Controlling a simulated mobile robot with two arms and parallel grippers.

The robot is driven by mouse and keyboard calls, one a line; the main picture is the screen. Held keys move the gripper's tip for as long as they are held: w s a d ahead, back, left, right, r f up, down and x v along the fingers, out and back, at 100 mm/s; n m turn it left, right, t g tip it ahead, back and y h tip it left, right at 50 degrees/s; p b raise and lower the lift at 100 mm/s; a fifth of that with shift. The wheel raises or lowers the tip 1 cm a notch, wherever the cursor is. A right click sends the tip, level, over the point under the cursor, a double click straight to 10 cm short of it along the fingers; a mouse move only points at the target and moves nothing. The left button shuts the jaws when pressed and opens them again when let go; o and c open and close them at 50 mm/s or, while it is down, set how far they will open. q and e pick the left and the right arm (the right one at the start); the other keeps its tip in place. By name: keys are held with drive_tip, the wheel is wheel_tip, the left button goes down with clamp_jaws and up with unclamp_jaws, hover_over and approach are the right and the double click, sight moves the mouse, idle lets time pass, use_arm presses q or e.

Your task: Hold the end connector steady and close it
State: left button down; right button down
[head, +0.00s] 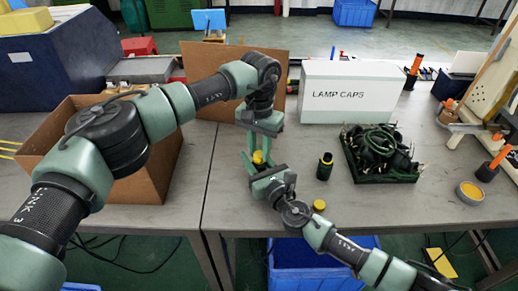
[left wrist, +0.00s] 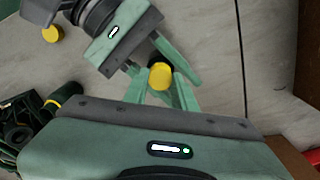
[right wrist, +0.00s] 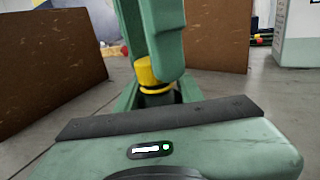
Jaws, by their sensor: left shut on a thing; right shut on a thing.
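The end connector (head: 258,157), black with a yellow cap, is between both grippers over the table. In the left wrist view its yellow top (left wrist: 160,76) shows between the fingers. In the right wrist view the yellow cap (right wrist: 148,74) sits on the black body, which is partly hidden by fingers. My left gripper (head: 252,152) reaches it from the far side and is shut on it. My right gripper (head: 256,164) reaches it from the near side and is also shut on it. Whether the cap is fully seated, I cannot tell.
A black and yellow connector (head: 325,166) stands to the right, with a loose yellow cap (head: 319,206) near the front edge. A dark green tray (head: 410,178) of cables and a white LAMP CAPS box (head: 345,92) stand further right. A cardboard box (head: 150,180) is left.

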use_arm(q)
drive_tip(key=shift+m, duration=0.9)
drive_tip(key=c, duration=1.1)
unclamp_jaws()
drive_tip(key=shift+c, duration=0.2)
drive_tip(key=shift+r, duration=2.25)
drive_tip(key=shift+n, duration=0.3)
drive_tip(key=shift+c, duration=0.5)
